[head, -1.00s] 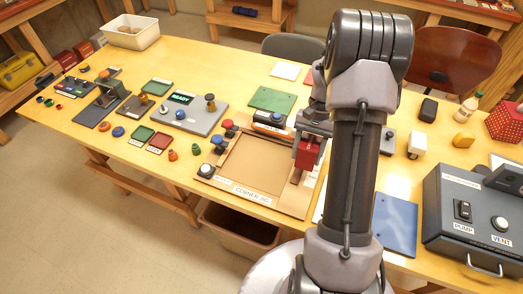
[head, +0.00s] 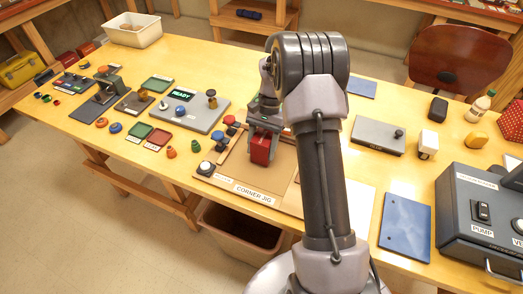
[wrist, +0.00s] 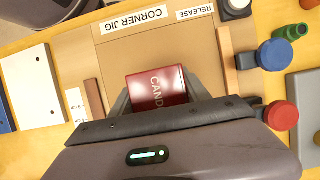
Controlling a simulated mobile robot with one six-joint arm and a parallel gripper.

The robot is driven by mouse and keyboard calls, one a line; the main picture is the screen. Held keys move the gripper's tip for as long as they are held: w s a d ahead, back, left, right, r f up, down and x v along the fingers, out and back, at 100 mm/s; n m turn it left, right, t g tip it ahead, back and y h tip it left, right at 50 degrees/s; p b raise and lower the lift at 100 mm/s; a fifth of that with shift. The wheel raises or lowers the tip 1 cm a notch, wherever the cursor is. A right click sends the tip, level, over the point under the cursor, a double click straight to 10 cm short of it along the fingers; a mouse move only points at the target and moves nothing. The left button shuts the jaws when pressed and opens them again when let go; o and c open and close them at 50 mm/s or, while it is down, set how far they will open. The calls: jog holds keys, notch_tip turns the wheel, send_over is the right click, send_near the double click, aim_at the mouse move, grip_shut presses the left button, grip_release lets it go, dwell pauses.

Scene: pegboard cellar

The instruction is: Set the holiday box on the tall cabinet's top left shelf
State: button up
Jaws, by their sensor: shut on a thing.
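My gripper (head: 264,127) is shut on a small red box (head: 261,150), over the tan floor of the corner jig (head: 252,189). In the wrist view the red box (wrist: 160,86) sits between the jaws (wrist: 163,98), with white letters reading "CAND" and the rest hidden. I cannot tell whether it touches the jig floor. No box marked as the holiday box can be made out. A red dotted box (head: 512,122) stands at the right edge of the bench, partly cut off. No tall cabinet is recognisable in either view.
The yellow bench (head: 190,60) is crowded with trays, knobs and small devices. A grey pump unit (head: 480,215) stands at the right front and a blue plate (head: 405,226) lies beside it. A brown chair (head: 460,62) stands behind the bench. A brown bin (head: 240,232) is below.

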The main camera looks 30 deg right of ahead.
jog(key=o, duration=1.5)
